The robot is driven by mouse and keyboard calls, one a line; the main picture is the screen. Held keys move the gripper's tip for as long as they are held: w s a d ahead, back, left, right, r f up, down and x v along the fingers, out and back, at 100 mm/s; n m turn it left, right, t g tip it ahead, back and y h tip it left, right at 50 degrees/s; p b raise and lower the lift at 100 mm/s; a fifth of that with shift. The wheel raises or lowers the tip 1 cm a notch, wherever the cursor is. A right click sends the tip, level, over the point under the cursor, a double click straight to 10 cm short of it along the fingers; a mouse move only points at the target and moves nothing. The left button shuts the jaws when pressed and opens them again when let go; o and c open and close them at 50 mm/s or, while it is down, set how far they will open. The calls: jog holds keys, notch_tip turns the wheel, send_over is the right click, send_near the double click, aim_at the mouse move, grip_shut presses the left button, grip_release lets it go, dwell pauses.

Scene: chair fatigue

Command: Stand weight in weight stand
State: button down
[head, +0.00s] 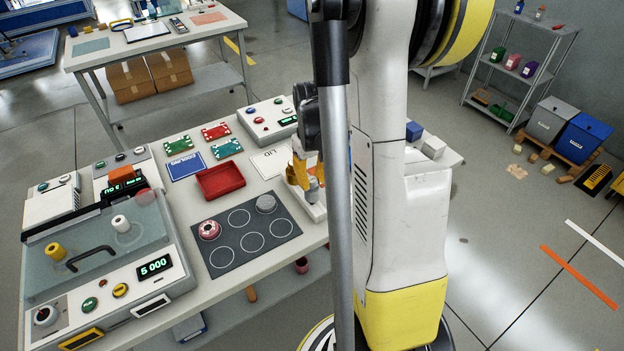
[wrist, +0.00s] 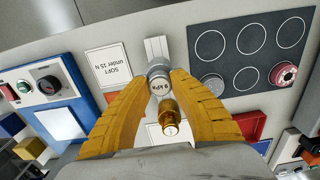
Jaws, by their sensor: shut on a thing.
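My gripper (wrist: 161,73) has yellow-orange fingers closed on a grey cylinder with a printed round end, which looks like the weight (wrist: 158,86). A brass cylinder (wrist: 170,118) shows beside the weight, between the fingers; I cannot tell whether it touches it. A pale grey block (wrist: 155,47), perhaps the weight stand, lies just beyond the fingertips. In the head view my gripper (head: 311,190) is low over the table's right part, partly hidden by my arm. A pale slab (head: 318,211) shows under it. Whether the weight touches the stand is unclear.
A dark mat with circles (head: 246,243) holds a red-pink round piece (head: 209,229) and a grey one (head: 266,203). A red tray (head: 220,181), a "LID" card (head: 271,163) and a control box (head: 268,118) are near. A tester (head: 108,265) fills the left.

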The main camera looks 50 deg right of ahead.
jog(key=shift+f+b, duration=0.95)
jog(key=shift+f, duration=0.2)
jog(key=c, duration=1.2)
grip_release()
jog(key=shift+r, duration=0.1)
jog(key=shift+r, duration=0.1)
notch_tip(320, 180, up, 12)
jog(key=shift+f, duration=0.1)
jog(key=s+a+n+t, duration=0.1)
jog(key=a+t, duration=0.1)
jog(key=a, duration=0.6)
jog(key=s+a+r+t+b, duration=0.1)
jog(key=s+a+t, duration=0.1)
jog(key=a, duration=0.7)
jog(key=s+a+r+n+t+b, duration=0.1)
jog(key=s+a+t, duration=0.1)
jog(key=a, duration=0.6)
jog(key=shift+s+a+r+n+t, duration=0.15)
jog(key=shift+s+a+n+t, duration=0.15)
jog(key=shift+t, duration=0.3)
